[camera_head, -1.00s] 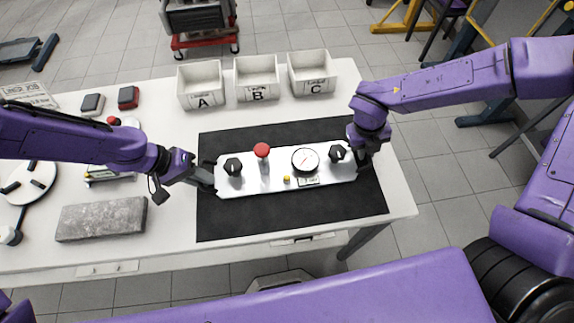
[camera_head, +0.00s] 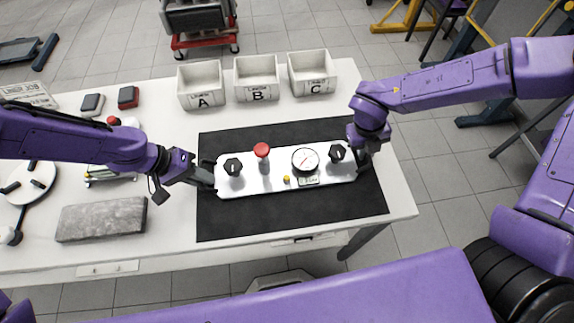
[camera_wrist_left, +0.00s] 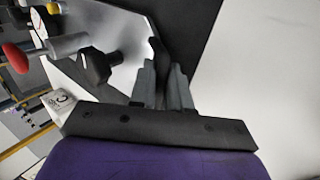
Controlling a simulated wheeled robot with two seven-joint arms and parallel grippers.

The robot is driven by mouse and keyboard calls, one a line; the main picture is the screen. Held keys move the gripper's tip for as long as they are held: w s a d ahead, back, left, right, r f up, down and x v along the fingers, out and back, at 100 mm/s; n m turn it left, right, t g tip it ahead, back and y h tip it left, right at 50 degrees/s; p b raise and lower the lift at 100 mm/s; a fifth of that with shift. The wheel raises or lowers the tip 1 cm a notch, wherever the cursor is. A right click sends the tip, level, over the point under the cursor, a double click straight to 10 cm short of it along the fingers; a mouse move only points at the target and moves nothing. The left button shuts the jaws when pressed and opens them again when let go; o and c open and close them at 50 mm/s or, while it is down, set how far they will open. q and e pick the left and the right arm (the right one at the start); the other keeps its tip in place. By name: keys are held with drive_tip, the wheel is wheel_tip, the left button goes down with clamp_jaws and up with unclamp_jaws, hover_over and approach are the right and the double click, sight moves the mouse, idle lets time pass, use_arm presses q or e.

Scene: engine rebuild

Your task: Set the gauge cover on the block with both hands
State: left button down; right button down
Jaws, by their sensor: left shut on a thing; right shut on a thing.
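The gauge cover (camera_head: 240,183) is a long white plate over the black mat (camera_head: 290,222) in the head view. It carries a dial gauge (camera_head: 305,160), a red-capped post (camera_head: 262,151), two black knobs and a small yellow part. My left gripper (camera_head: 208,178) is shut on its left end; in the left wrist view the fingers (camera_wrist_left: 163,80) pinch a dark piece at the plate's edge. My right gripper (camera_head: 363,160) is shut on its right end, its fingers partly hidden by the wrist. The block is not distinguishable under the cover. I cannot tell whether the cover touches anything below.
Three white bins, A (camera_head: 202,86), B (camera_head: 257,79) and C (camera_head: 312,73), stand behind the mat. A grey slab (camera_head: 101,219) lies at the left, with a round white fixture (camera_head: 27,183) beyond it. The mat's front part is clear.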

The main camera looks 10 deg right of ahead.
use_arm(q)
drive_tip(key=shift+r, duration=0.15)
use_arm(e)
drive_tip(key=shift+w+r, duration=0.1)
drive_tip(key=shift+r, duration=0.05)
